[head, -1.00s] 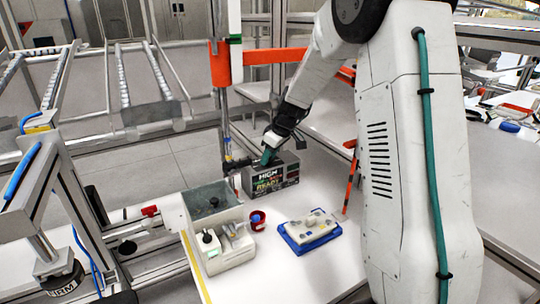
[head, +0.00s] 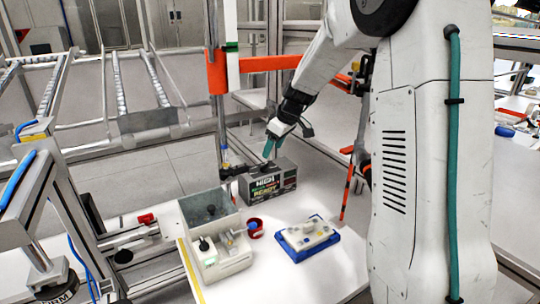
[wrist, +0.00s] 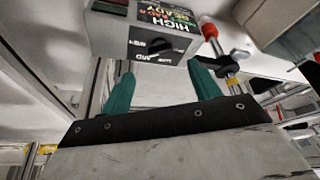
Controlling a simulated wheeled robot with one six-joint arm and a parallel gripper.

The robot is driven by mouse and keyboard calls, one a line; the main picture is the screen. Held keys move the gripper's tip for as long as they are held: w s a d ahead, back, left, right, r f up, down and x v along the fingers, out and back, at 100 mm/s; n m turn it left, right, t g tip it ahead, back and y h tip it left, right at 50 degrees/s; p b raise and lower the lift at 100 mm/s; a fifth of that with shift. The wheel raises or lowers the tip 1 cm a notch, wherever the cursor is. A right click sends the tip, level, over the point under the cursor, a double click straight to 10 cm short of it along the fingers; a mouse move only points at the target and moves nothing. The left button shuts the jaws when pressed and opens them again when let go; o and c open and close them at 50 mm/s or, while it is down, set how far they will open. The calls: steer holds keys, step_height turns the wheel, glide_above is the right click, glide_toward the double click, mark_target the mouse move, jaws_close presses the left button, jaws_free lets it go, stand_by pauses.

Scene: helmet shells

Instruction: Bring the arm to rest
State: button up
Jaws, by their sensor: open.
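My gripper (head: 270,146) is above the back part of the white table, over a dark box with a printed display (head: 267,186). In the wrist view, the two green fingers of my gripper (wrist: 161,95) stand apart with nothing between them. The printed box (wrist: 150,38) shows beyond the fingertips there, upside down. The fingers look clear of the box.
A grey-white bin fixture (head: 215,235) stands at the table's left. A red cup (head: 255,230) and a blue tray with a white part (head: 307,239) are beside it. An orange bar (head: 270,64) crosses behind my arm.

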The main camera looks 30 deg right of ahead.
steer(key=shift+s+d+r, duration=0.1)
steer(key=shift+s+r, duration=0.05)
steer(key=shift+r, duration=0.2)
stand_by(0.3)
steer(key=s+a+r+m+g, duration=0.1)
steer(key=s+a, duration=0.4)
steer(key=s, duration=0.7)
steer(key=s+a+r+m+h, duration=0.1)
steer(key=s+a+r+m, duration=0.1)
steer(key=s, duration=1.1)
steer(key=s+a+r+m+g+h, duration=0.1)
steer(key=s+a+r+m, duration=0.1)
steer(key=s+a, duration=0.5)
steer(key=s, duration=0.6)
steer(key=shift+a+r+m+g, duration=0.3)
steer(key=shift+a+m, duration=0.05)
steer(key=shift+m, duration=0.05)
